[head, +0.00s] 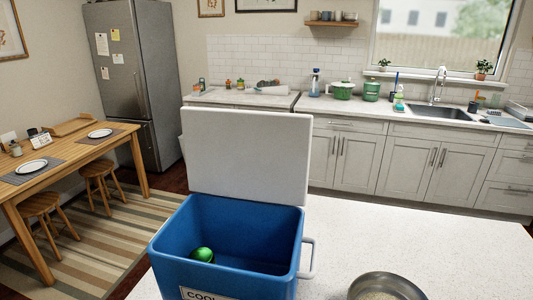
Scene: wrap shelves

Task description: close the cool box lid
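The blue cool box (225,276) stands on the white speckled counter in the lower middle of the head view. Its white lid (247,155) is open and stands nearly upright at the far side of the box. A round green thing (202,254) lies inside the box near its left wall. A white handle (308,259) sticks out on the right side. The front carries a white label, partly cut off by the frame's lower edge. Neither of my grippers shows in the head view.
A metal bowl (386,287) with pale contents stands on the white counter (450,245) right of the box. The counter beyond the bowl is clear. A wooden table (60,160) with plates stands at left; cabinets and a sink (440,113) are at the back.

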